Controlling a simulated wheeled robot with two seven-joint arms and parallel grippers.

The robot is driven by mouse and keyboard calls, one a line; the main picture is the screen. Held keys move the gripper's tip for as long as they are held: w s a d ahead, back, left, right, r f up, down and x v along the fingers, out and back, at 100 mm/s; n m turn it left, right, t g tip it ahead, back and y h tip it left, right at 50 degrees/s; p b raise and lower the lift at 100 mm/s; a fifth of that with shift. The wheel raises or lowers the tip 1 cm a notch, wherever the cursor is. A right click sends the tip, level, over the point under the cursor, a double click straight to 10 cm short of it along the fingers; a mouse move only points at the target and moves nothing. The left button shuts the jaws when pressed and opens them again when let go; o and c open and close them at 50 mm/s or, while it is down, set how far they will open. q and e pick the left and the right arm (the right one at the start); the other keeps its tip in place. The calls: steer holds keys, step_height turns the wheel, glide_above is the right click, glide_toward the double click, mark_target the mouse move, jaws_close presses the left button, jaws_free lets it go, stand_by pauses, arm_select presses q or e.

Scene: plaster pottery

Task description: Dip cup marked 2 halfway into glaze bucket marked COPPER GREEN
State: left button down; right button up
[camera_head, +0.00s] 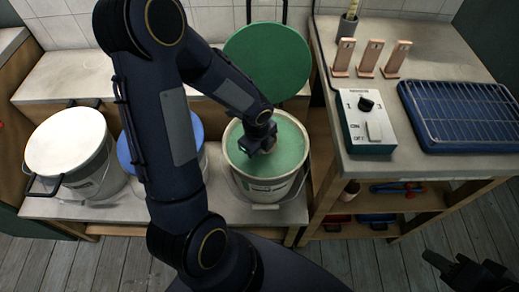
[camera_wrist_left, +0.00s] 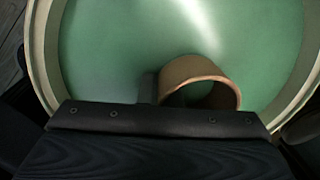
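The bucket of green glaze (camera_head: 268,187) stands on the low bench; the lettering on its front label is too small to read. My left gripper (camera_head: 262,146) reaches down inside its rim, over the green surface. In the left wrist view, a terracotta-coloured cup (camera_wrist_left: 182,72) shows at the gripper, its rim toward the camera and green visible inside. A dark finger lies against the cup's left side, so the gripper appears shut on it. No mark shows on the cup, and its depth in the glaze is unclear. My right gripper (camera_head: 436,262) is low at the right, away from the bucket.
A white-lidded bucket (camera_head: 70,142) and a blue-topped bucket (camera_head: 128,152) stand left. A green round lid (camera_head: 267,60) leans behind. The right table holds a control box (camera_head: 366,122), a blue tray with a rack (camera_head: 465,116) and several terracotta upright pieces (camera_head: 369,59).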

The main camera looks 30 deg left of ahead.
stand_by(0.6)
arm_select(q)
steer(key=shift+r+p, duration=3.2)
steer(key=shift+r, duration=0.3)
step_height(320, 180, up, 8)
steer(key=p, duration=0.7)
